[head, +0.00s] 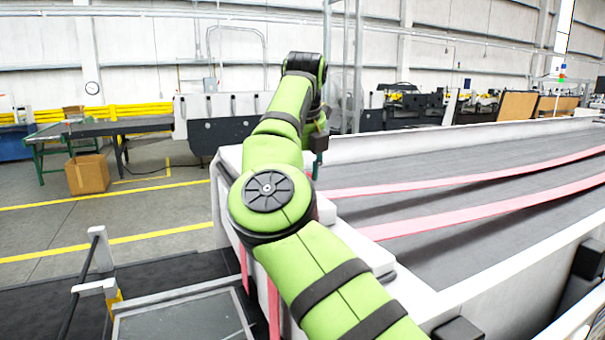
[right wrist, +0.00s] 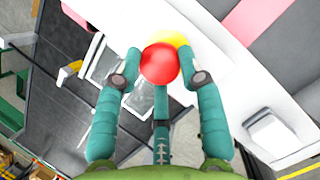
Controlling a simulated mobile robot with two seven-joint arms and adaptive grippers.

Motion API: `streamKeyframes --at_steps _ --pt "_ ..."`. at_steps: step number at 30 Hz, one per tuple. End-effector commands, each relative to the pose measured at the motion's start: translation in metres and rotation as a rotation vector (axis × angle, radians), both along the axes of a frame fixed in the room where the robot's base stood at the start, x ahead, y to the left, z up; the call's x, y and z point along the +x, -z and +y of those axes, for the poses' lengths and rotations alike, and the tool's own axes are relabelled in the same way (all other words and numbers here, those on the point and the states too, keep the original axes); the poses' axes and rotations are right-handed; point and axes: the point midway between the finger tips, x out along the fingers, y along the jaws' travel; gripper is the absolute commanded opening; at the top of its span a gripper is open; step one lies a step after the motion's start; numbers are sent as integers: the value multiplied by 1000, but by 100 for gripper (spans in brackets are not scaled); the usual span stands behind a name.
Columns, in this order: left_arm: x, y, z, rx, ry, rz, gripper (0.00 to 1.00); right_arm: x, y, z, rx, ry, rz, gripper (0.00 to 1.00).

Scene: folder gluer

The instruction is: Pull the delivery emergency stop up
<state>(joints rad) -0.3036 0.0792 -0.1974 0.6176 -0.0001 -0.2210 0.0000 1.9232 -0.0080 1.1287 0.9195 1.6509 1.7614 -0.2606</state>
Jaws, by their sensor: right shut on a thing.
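The delivery emergency stop shows in the right wrist view as a round red button (right wrist: 159,63) with a yellow part (right wrist: 175,38) behind it, at the white machine frame (right wrist: 232,82). My right gripper (right wrist: 162,68) has its teal fingers on both sides of the red button and is shut on it. In the head view, only a small teal part of this gripper (head: 317,162) shows beyond my green arm, and the button is hidden there. I cannot tell how far up the button stands. My left gripper is in neither view.
The conveyor (head: 430,175) with pink belts runs to the right, with white side rails. A cardboard box (head: 87,174) stands on the floor at the left, near a dark table (head: 120,127).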

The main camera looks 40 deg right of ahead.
Motion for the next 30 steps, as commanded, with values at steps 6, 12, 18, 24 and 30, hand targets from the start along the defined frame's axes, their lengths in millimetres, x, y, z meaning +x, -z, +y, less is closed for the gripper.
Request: streamKeyframes --at_steps 6,12,18,24,30 --pt "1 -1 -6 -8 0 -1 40 1 -5 -2 -11 2 -13 63" --pt "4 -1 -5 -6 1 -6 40 1 -3 -1 -8 2 -10 63" --pt "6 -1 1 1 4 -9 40 -2 -12 1 -7 1 -9 63" --pt "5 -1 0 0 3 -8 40 -13 -48 10 -10 0 -13 63" --pt "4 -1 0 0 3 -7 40 -26 -88 20 -9 0 -12 63"
